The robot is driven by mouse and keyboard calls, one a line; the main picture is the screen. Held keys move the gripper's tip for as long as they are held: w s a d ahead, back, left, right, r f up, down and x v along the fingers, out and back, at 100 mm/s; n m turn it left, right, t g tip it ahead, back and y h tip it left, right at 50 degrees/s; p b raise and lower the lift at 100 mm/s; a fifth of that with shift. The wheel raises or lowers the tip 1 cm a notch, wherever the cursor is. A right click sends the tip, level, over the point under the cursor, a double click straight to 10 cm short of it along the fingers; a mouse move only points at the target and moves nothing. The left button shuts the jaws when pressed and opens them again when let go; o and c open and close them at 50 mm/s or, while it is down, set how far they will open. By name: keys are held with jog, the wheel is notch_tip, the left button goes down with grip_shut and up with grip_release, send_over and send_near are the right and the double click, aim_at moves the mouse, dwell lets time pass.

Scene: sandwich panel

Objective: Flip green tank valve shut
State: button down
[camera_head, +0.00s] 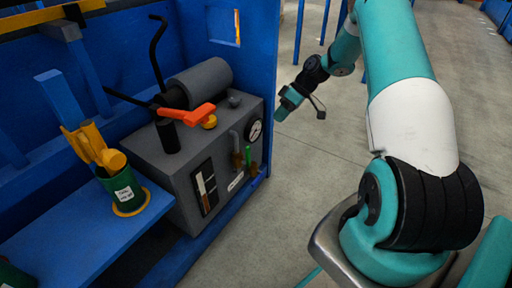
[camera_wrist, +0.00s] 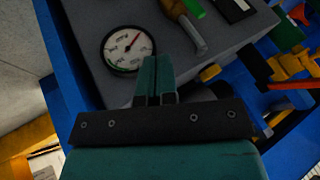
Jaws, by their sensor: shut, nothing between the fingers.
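The green valve handle (camera_head: 248,156) is a small upright green piece on the front of the grey machine box (camera_head: 180,178), just below the round gauge (camera_head: 254,131). In the wrist view the green handle (camera_wrist: 194,8) shows at the top edge, partly cut off, beside a brass-coloured part and a grey metal pipe (camera_wrist: 193,35). My gripper (camera_head: 281,113) is right of the box, near the gauge and apart from the green handle. In the wrist view its teal fingers (camera_wrist: 154,75) are together and empty, below the gauge (camera_wrist: 126,48). The valve's exact position is hard to tell.
An orange-red lever (camera_head: 188,114) and black bent rods stand on top of the box. A green cup (camera_head: 125,190) with yellow tools sits on the blue shelf (camera_head: 85,235) at left. A blue panel wall rises behind.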

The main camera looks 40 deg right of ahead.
jog(key=a+f+b, duration=0.6)
jog(key=a+f, duration=0.2)
jog(key=a, duration=0.1)
jog(key=shift+w+a, duration=0.3)
dwell(0.4)
